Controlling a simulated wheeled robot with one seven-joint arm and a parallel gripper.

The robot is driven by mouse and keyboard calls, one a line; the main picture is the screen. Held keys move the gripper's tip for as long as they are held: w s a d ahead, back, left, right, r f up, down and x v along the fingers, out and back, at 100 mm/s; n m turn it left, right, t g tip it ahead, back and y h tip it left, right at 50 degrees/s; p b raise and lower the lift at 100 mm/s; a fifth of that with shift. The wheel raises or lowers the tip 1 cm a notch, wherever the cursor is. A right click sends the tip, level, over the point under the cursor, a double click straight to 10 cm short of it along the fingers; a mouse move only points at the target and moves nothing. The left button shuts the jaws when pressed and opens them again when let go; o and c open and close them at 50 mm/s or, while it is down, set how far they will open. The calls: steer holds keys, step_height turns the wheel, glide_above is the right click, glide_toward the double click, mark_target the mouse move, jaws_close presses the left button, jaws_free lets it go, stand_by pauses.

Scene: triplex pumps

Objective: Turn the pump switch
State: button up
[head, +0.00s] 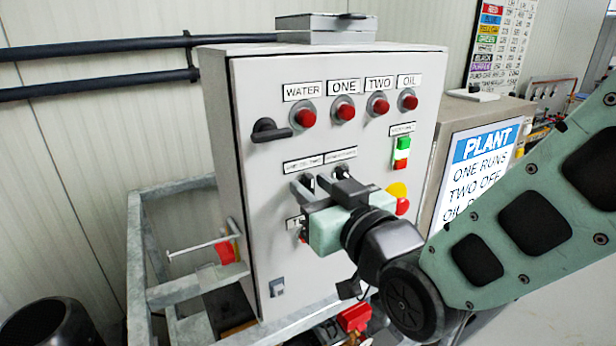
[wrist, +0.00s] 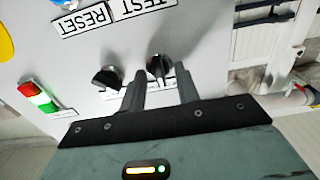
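Two black rotary switches sit side by side on the grey cabinet door. In the wrist view one switch (wrist: 158,68) lies between and just beyond my fingertips, and the other switch (wrist: 107,76) is to the left, outside my fingers. Their labels are too blurred or covered to read, so I cannot tell which is the pump switch. My gripper (wrist: 162,82) is open, one finger on each side of the nearer switch; I cannot tell if they touch it. In the head view my gripper (head: 320,181) reaches the cabinet (head: 255,200) and hides most of the switches.
Red lamps (head: 343,112) labelled WATER, ONE, TWO and OIL line the door top. A black door handle (head: 270,130), a green-and-red button (head: 402,152) and a yellow-backed red button (head: 398,197) are nearby. A PLANT sign (head: 478,175) stands right. A metal frame (head: 180,290) is below.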

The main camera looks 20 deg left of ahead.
jaws_close()
steer(key=shift+f+n+b, duration=0.1)
steer(key=shift+n+b, duration=0.2)
steer(key=shift+b, duration=0.35)
steer(key=n+b, duration=0.2)
steer(key=b, duration=0.2)
steer(key=shift+f+n, duration=0.15)
steer(key=shift+n, duration=0.15)
steer(key=n+b, duration=0.2)
steer(key=shift+s+a+b, duration=0.1)
steer(key=shift+b, duration=0.25)
steer(key=shift+n+b, duration=1.3)
steer(key=shift+n, duration=0.4)
steer(key=shift+r, duration=0.2)
